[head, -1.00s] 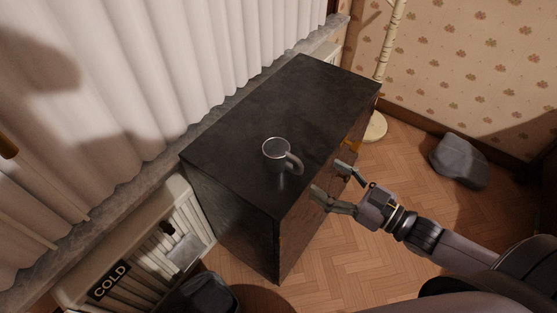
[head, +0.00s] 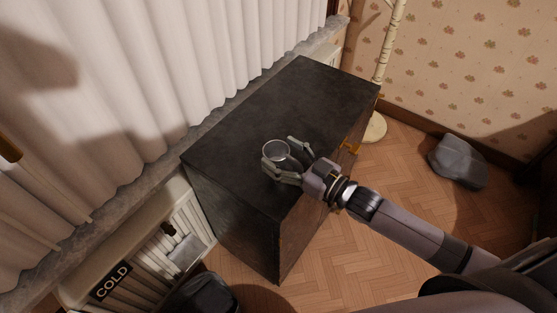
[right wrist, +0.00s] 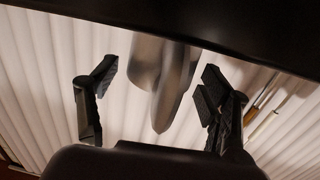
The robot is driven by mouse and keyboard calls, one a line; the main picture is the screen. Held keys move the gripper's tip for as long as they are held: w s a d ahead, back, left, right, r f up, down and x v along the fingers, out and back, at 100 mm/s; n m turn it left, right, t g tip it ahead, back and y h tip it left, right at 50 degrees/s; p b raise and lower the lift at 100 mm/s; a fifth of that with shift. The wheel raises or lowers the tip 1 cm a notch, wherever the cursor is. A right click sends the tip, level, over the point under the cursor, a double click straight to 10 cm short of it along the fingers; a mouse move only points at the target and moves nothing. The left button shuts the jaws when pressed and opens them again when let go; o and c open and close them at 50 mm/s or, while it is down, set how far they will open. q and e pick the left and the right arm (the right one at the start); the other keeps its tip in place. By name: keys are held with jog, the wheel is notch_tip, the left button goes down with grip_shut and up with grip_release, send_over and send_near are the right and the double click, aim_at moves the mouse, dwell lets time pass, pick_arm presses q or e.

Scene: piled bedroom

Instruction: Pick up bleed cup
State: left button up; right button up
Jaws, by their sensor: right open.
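The grey metal cup (head: 275,151) stands on the dark top of the cabinet (head: 285,100), near its front edge. My right gripper (head: 280,158) is open at the cup, with one finger in front of the cup and the other beyond it on the right. In the right wrist view the cup with its handle (right wrist: 172,85) lies between the two open fingers (right wrist: 155,90), with a gap on each side. The handle is partly hidden by the gripper in the head view. My left gripper is not in view.
A white pleated curtain (head: 150,80) and a stone sill run behind the cabinet. A radiator with a COLD sign (head: 112,281) stands at the lower left. A dark bin (head: 203,292) is below it. A grey bag-like object (head: 457,160) lies on the floor at right.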

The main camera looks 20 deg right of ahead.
jog(key=shift+x, duration=0.75)
jog(key=shift+c, duration=0.3)
jog(key=c, duration=1.2)
